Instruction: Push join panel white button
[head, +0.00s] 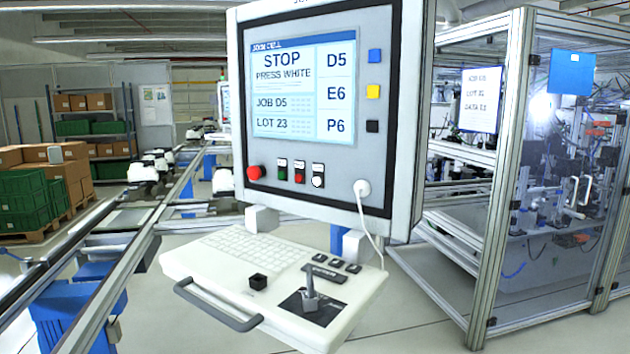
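The join panel (340,180) stands upright in the middle of the head view, with a grey face and dark frame. Its screen (288,95) reads "STOP", "PRESS WHITE", "JOB D5" and "LOT 23", with D5, E6 and P6 at the right. Below the screen, a small white button (318,181) sits at the right end of a row. To its left are a red button (299,178), a green button (282,173) and a larger red knob (255,173). Neither of my grippers shows in the head view.
A keyboard shelf (210,277) with a joystick (310,296) and front handle juts out below the panel. A white cable (372,225) hangs at its right. A framed machine cell (505,180) stands right, a conveyor (120,250) left. Green crates (22,195) stand far left.

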